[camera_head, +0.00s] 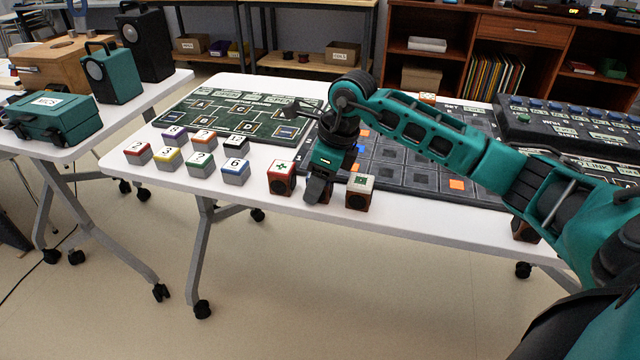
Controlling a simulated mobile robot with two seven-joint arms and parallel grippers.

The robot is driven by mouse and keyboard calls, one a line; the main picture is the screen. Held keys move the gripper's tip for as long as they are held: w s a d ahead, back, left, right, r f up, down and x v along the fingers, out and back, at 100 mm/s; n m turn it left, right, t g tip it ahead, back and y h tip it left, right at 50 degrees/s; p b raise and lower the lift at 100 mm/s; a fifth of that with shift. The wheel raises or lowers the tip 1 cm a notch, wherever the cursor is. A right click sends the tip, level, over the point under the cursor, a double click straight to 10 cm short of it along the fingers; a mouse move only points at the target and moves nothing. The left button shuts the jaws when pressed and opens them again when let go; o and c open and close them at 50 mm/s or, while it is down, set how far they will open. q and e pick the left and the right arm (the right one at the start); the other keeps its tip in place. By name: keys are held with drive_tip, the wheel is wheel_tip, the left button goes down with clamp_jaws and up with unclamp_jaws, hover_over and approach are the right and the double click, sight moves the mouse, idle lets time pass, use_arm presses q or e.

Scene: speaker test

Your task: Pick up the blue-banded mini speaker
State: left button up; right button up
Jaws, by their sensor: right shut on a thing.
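My right gripper (318,190) reaches down at the front edge of the white table, between two mini speakers. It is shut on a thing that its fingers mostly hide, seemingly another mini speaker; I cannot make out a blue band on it. To its left stands a wooden mini speaker with a red band (282,184). To its right stands one with a white top and green mark (359,195). Another brown block-like speaker (523,230) shows partly behind my right arm at the front edge. My left gripper is not in view.
Several numbered cubes (200,164) stand left of the speakers. A green game board (215,112) and a dark grid board (400,165) lie behind. A keyed panel (570,130) is at the right. A side table at the left holds larger speakers (112,75) and a green case (52,118).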

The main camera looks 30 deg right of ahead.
drive_tip(key=shift+c, duration=0.7)
drive_tip(key=shift+r, duration=0.1)
